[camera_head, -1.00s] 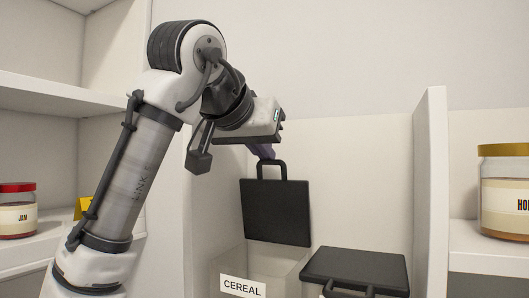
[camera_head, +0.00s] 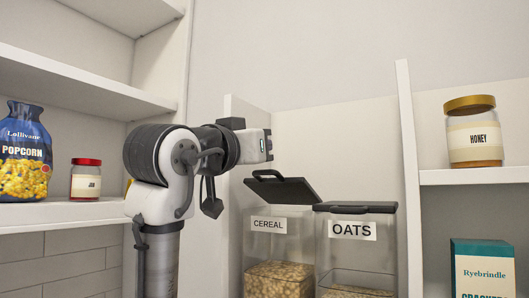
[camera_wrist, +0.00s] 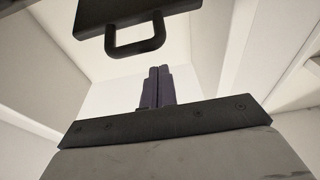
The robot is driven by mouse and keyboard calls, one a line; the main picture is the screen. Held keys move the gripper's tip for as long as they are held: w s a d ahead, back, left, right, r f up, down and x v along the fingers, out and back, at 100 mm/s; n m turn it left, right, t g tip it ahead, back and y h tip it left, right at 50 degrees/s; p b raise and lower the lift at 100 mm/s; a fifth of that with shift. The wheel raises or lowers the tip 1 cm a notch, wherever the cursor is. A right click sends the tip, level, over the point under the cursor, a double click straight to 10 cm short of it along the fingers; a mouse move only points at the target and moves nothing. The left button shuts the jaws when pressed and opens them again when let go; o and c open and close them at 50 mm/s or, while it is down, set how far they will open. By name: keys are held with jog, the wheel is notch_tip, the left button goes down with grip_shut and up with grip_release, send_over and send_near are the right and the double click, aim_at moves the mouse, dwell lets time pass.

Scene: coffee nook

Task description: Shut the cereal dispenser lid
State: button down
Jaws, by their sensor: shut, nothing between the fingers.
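The cereal dispenser (camera_head: 262,252) is a clear bin with a "CEREAL" label and cereal inside. Its dark lid (camera_head: 285,190) sits tilted above the bin's opening, not flat on the rim, with its loop handle (camera_head: 268,174) raised. My gripper (camera_head: 270,150) is just above the lid in the head view, with its fingertips small and hard to make out. In the wrist view the two dark fingers (camera_wrist: 158,86) are shut together and empty. The lid (camera_wrist: 105,12) and its handle (camera_wrist: 137,45) show there, with a visible gap between the fingers and the handle.
The oats dispenser (camera_head: 357,250) stands close on the right with its lid flat. A partition (camera_head: 408,180) rises beyond it, with a honey jar (camera_head: 473,140) on the right shelf. A popcorn bag (camera_head: 25,155) and jam jar (camera_head: 86,182) stand on the left shelf.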

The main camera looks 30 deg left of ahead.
jog(key=shift+s+f+t+b, duration=0.65)
jog(key=shift+f+t+b, duration=0.5)
jog(key=shift+f+b, duration=0.7)
jog(key=shift+s+f+t+b, duration=0.65)
jog(key=shift+f+t+b, duration=0.45)
jog(key=shift+f+b, duration=0.75)
jog(key=shift+s+f+t+b, duration=0.65)
jog(key=shift+f+t+b, duration=0.5)
jog(key=shift+f+b, duration=0.7)
jog(key=shift+w+a, duration=0.1)
jog(key=shift+f, duration=0.1)
